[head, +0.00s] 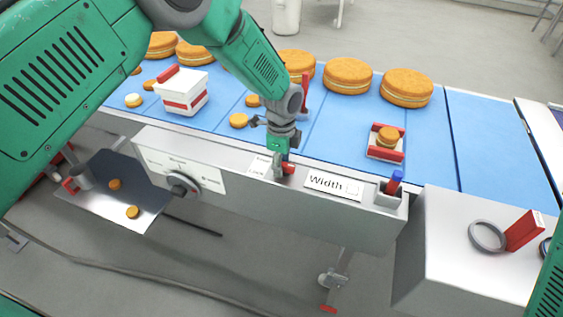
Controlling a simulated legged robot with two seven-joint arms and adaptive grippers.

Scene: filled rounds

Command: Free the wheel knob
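A round dark knob with a grey rim (183,187) sits on the white dial plate at the left of the grey machine front. I cannot tell whether it is the wheel knob. My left gripper (282,168) points down at the top edge of the machine front, right of the dial and left of the "Width" label. A small red piece (289,168) is at its fingertips, touching or just beside them. The fingers are small and partly hidden, so their opening is unclear. Part of my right arm shows at the lower right edge; its gripper is out of view.
A blue conveyor (480,130) behind the front carries several large filled rounds (347,75), small rounds and a white-red box (182,92). A grey ring (487,236) and red block (524,230) lie on the right cabinet.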

